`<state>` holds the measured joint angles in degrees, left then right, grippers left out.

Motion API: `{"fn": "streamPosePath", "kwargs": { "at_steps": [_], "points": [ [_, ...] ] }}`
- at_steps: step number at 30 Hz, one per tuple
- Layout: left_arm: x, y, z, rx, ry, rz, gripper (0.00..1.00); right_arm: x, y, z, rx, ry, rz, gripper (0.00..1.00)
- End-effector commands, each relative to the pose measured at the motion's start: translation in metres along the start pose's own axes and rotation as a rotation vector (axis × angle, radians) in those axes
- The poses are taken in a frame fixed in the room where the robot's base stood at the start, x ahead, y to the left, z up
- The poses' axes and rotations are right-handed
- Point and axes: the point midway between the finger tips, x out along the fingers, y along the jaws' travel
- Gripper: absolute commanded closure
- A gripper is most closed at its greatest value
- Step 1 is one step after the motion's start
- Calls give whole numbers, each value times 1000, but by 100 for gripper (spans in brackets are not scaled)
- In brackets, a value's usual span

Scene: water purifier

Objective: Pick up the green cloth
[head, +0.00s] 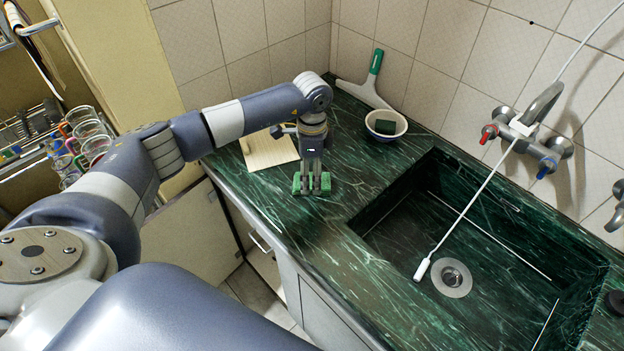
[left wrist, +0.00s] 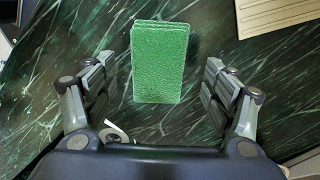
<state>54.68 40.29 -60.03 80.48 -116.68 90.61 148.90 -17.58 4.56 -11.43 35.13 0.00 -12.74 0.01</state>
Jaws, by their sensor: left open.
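The green cloth (left wrist: 159,62) is a small rectangular block on the dark green marble counter. In the left wrist view it lies between and slightly beyond the spread fingers of my left gripper (left wrist: 160,92), with a gap on each side. In the head view the cloth (head: 298,184) shows just beneath my left gripper (head: 312,186), which points down over it and hides part of it. My left gripper is open and empty. I cannot tell from the head view how high the fingertips are above the counter. My right gripper is not in view.
A wooden board (head: 268,150) lies behind my left gripper. A bowl (head: 386,125) with a dark green item and a green-handled squeegee (head: 366,84) are near the wall. The sink (head: 480,240) with a faucet (head: 520,125) is to the right. Cups (head: 88,140) stand in a rack at left.

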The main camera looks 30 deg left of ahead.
Motion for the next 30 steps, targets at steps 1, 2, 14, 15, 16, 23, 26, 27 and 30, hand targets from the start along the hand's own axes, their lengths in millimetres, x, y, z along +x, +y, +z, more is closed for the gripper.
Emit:
{"fn": "streamPosePath", "kwargs": {
  "at_steps": [1,2,14,15,16,23,26,27,30],
  "points": [
    [5,2,0,-1,-2,3,22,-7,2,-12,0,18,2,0],
    [11,1,0,-2,-2,3,22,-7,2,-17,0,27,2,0],
    [26,0,0,0,2,-2,27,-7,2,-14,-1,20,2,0],
    [26,0,0,0,2,-2,36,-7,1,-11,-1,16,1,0],
    [26,0,0,0,2,-2,43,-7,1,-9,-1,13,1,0],
    [26,0,0,-1,2,-2,70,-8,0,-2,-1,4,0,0],
    [26,0,0,-1,2,-2,74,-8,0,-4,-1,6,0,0],
    [26,0,0,-1,2,-2,74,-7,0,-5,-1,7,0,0],
    [25,0,0,-1,2,-2,74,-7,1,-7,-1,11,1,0]
  ]
}}
